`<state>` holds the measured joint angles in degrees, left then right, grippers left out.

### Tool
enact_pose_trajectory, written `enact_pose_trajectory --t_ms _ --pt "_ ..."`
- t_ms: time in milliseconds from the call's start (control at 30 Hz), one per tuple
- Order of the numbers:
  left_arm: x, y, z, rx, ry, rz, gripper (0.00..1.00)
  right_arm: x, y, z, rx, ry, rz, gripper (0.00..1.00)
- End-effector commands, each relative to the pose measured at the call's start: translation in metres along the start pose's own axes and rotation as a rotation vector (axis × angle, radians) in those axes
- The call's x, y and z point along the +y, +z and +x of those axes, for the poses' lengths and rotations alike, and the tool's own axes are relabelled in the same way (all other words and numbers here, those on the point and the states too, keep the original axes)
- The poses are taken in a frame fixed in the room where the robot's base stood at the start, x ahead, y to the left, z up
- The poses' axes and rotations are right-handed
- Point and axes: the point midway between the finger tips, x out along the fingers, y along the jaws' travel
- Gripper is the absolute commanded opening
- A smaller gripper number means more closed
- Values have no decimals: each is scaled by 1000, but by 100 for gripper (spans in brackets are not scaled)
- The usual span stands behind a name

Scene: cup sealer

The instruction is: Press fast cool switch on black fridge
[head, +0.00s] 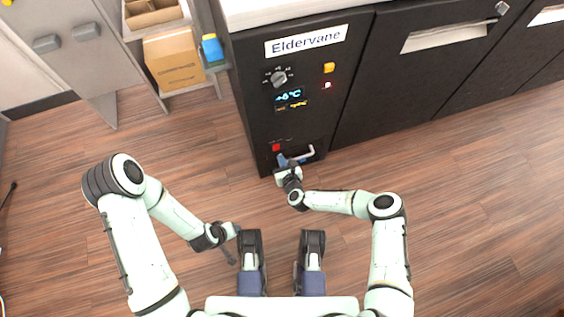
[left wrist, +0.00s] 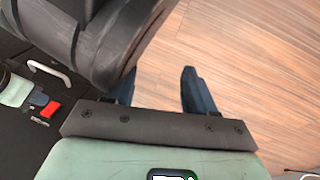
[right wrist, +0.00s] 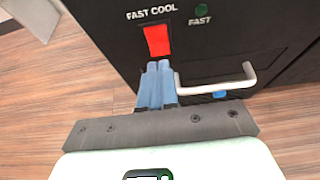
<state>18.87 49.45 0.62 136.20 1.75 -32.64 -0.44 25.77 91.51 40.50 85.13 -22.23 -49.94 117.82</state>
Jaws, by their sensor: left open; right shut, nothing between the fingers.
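The black fridge (head: 290,100) stands against the back, with an "Eldervane" label and a lit display. The red fast cool switch (right wrist: 157,41) sits under the "FAST COOL" print; in the head view it is a small red square (head: 276,147) low on the panel. My right gripper (right wrist: 158,66) is shut and empty, its blue fingertips just below the switch; I cannot tell whether they touch it. It also shows in the head view (head: 282,160). My left gripper (left wrist: 192,78) is open and empty, away from the fridge, over the floor.
A white handle (right wrist: 222,82) juts out right beside my right fingers. A dark green round "FAST" lamp (right wrist: 201,10) is right of the switch. A knob (head: 279,77) and yellow button (head: 329,67) sit higher. A shelf with a cardboard box (head: 173,62) stands left.

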Motion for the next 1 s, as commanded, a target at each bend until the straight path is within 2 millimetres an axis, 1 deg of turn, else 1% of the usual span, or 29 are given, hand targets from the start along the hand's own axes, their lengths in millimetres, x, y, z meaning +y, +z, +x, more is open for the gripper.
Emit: enact_pose_trajectory --t_ms 33,100,133,300,400,500,600,867,900,967,1000 --pt "3 -2 -6 9 4 2 55 0 0 -11 4 2 3 0" --pt "16 -18 -18 58 27 13 55 0 2 -32 4 1 4 0" --pt "19 -20 -22 62 32 16 55 0 2 -39 4 2 4 0" --pt "23 -2 -33 12 36 22 55 0 1 -74 5 2 4 0" --pt "24 5 -37 -7 37 23 55 0 0 -88 5 1 4 0" --pt "24 9 -40 -20 37 25 55 0 -1 -96 5 2 2 0" --pt "25 11 -40 -27 37 25 55 0 -2 -100 5 1 3 0" --pt "24 12 -40 -29 37 25 55 1 -2 -101 6 2 3 0" --pt "24 12 -40 -29 37 25 49 1 -2 -101 6 2 2 0" --pt "24 12 -40 -29 37 25 29 1 -2 -101 7 4 -4 0" --pt "24 12 -40 -29 37 25 16 2 -3 -102 11 10 -19 0"
